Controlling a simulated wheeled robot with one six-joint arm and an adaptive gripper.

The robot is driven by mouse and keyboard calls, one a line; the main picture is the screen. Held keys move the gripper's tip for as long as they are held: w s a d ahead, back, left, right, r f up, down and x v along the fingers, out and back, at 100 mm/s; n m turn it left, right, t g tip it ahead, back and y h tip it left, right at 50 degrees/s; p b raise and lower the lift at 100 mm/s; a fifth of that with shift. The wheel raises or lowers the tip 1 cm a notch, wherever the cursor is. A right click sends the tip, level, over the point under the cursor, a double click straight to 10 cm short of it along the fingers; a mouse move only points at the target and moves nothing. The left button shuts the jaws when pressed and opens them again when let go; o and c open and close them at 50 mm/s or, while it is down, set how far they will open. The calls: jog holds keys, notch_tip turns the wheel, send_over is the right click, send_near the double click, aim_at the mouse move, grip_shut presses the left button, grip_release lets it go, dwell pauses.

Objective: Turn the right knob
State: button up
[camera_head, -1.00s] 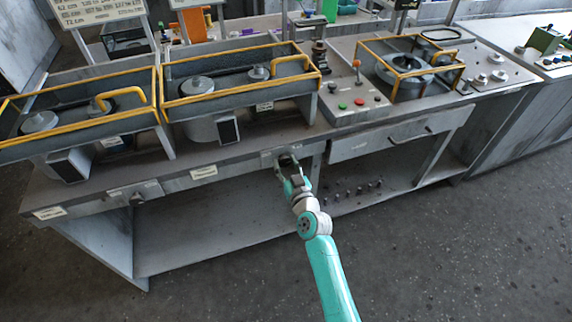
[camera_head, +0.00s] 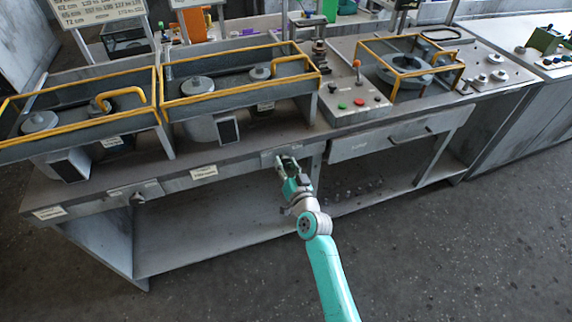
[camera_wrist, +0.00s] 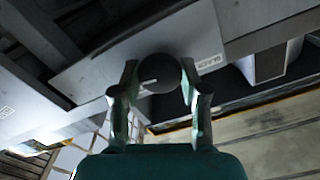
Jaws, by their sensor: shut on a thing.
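The right knob (camera_wrist: 158,75) is a dark round knob with a light pointer mark, on the front panel of the workbench. It shows in the wrist view between my two fingers. My gripper (camera_head: 287,160) is at the bench's front edge in the head view, and it also shows in the wrist view (camera_wrist: 160,88). It is shut on the knob, one finger on each side. In the head view my gripper hides most of the knob. The left knob (camera_head: 138,198) is small and dark, on the left of the same front edge.
The workbench (camera_head: 235,165) carries two yellow-railed blower housings (camera_head: 237,88) above the front edge. A control panel with red and green buttons (camera_head: 358,102) stands to the right, above a drawer (camera_head: 390,138). Open floor lies in front.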

jog(key=shift+m, duration=1.2)
jog(key=o, duration=1.1)
jog(key=shift+o, duration=0.2)
jog(key=v, duration=1.2)
